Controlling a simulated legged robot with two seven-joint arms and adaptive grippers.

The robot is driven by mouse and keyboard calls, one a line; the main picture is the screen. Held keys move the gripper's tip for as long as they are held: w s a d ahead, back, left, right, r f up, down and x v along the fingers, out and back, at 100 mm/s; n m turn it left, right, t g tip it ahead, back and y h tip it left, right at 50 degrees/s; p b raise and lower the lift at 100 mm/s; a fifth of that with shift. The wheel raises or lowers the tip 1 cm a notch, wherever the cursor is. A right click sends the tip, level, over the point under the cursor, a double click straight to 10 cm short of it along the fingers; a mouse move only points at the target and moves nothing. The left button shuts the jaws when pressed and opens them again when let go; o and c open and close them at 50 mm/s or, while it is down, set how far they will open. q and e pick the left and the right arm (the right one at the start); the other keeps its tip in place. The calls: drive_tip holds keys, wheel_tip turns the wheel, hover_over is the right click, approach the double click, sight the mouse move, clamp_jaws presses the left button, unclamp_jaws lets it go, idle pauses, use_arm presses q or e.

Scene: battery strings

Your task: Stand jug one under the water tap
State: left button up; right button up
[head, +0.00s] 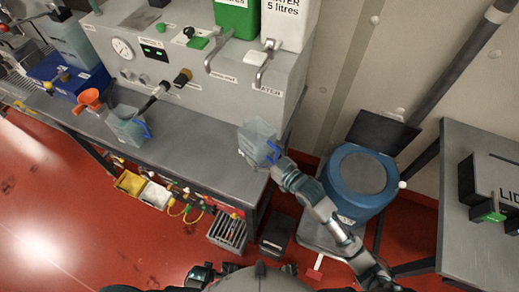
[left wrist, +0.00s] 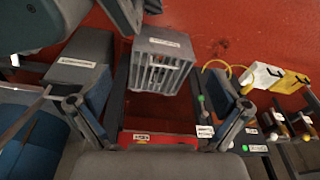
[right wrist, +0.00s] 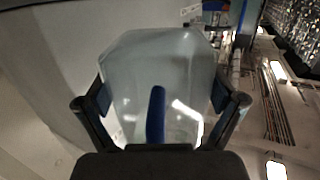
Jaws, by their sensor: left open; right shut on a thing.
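A clear jug (head: 257,142) with a blue handle is at the bench's right end, in front of and below the water tap (head: 264,62). My right gripper (head: 279,166) is shut on this jug; the jug fills the right wrist view (right wrist: 160,70), its blue handle (right wrist: 156,115) between the fingers. I cannot tell whether its base touches the bench. No number shows on it. A second clear jug (head: 127,128) with a blue handle stands further left on the bench. My left gripper (left wrist: 158,106) is open and empty, with the floor and a grey crate beyond it.
A second tap (head: 213,60) is left of the water tap on the grey dispenser (head: 150,60). An orange funnel (head: 88,98) is by the second jug. A blue drum (head: 357,180) stands right of the bench. The grey crate (left wrist: 160,65) is low down. The bench between the jugs is clear.

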drive_tip(key=w, duration=0.3)
drive_tip(key=shift+w+d+f, duration=0.15)
drive_tip(key=shift+d+f, duration=0.05)
drive_tip(key=shift+d, duration=0.05)
drive_tip(key=shift+f, duration=0.3)
drive_tip(key=shift+a+f+b, duration=0.2)
drive_tip(key=shift+f+b, duration=0.25)
drive_tip(key=shift+f, duration=0.8)
drive_tip(key=shift+a+f, duration=0.2)
drive_tip(key=shift+f, duration=0.05)
drive_tip(key=shift+a+r, duration=0.1)
drive_tip(key=shift+a, duration=0.1)
drive_tip(key=o, duration=1)
drive_tip(key=shift+d, duration=0.2)
use_arm(q)
drive_tip(key=shift+w+d+r, duration=0.25)
drive_tip(key=shift+d+r, duration=0.15)
drive_tip(key=shift+r, duration=0.2)
drive_tip(key=shift+w+d+r, duration=0.25)
drive_tip(key=shift+d+r, duration=0.1)
drive_tip(key=shift+r, duration=0.25)
use_arm(e)
drive_tip(key=shift+o, duration=0.5)
drive_tip(key=shift+d, duration=0.3)
